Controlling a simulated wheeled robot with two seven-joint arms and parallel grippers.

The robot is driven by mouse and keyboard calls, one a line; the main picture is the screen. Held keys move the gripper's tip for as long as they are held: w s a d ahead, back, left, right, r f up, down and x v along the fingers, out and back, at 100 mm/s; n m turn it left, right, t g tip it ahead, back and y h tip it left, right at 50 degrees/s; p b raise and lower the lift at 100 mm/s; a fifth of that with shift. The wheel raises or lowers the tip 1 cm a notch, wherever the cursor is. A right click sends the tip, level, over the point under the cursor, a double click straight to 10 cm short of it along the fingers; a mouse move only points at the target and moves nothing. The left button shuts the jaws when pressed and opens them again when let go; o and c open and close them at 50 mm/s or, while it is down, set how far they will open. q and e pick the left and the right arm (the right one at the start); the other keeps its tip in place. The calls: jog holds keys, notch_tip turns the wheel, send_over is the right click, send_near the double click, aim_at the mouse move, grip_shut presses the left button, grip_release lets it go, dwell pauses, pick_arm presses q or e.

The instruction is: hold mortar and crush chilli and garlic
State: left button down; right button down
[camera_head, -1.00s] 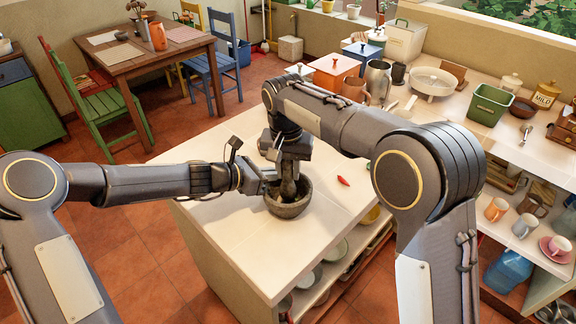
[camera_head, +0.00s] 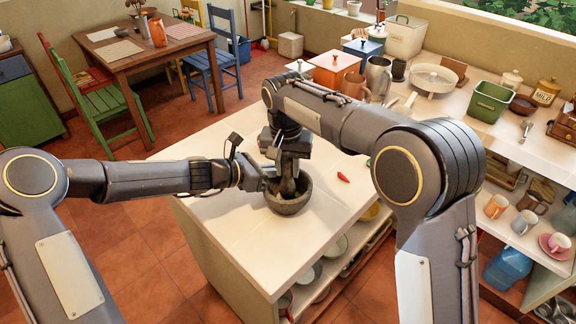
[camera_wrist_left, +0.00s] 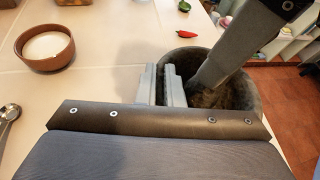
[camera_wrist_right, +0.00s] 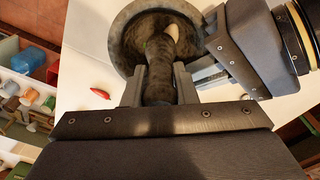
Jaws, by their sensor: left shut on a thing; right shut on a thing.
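The grey stone mortar (camera_head: 290,203) stands upright on the light island top. My left gripper (camera_head: 266,181) is shut on its rim at the left; the left wrist view shows the fingers (camera_wrist_left: 172,86) at the wall. My right gripper (camera_head: 289,170) is above the mortar, pointing down, shut on the stone pestle (camera_wrist_right: 160,70), whose lower end is inside the bowl. In the right wrist view a pale garlic piece (camera_wrist_right: 172,32) and a bit of green show in the mortar (camera_wrist_right: 128,22) beside the pestle. A red chilli (camera_head: 343,181) lies on the island top, right of the mortar.
A brown bowl with white contents (camera_wrist_left: 45,44) stands on the island top in the left wrist view. A small green item (camera_wrist_left: 184,6) lies beyond the chilli. The island's front edge (camera_head: 270,298) is near the mortar, with dishes on shelves below.

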jog(key=shift+d+f, duration=0.15)
jog(key=shift+r, duration=1.6)
jog(key=shift+a, duration=0.2)
jog(key=shift+s+a+f, duration=0.25)
jog(key=shift+s+a, duration=0.2)
jog(key=shift+a, duration=0.05)
jog(key=shift+f, duration=0.2)
jog(key=shift+f, duration=1)
jog(key=shift+s+f, duration=0.1)
jog(key=shift+f, duration=0.35)
dwell(0.4)
jog(key=shift+r, duration=0.15)
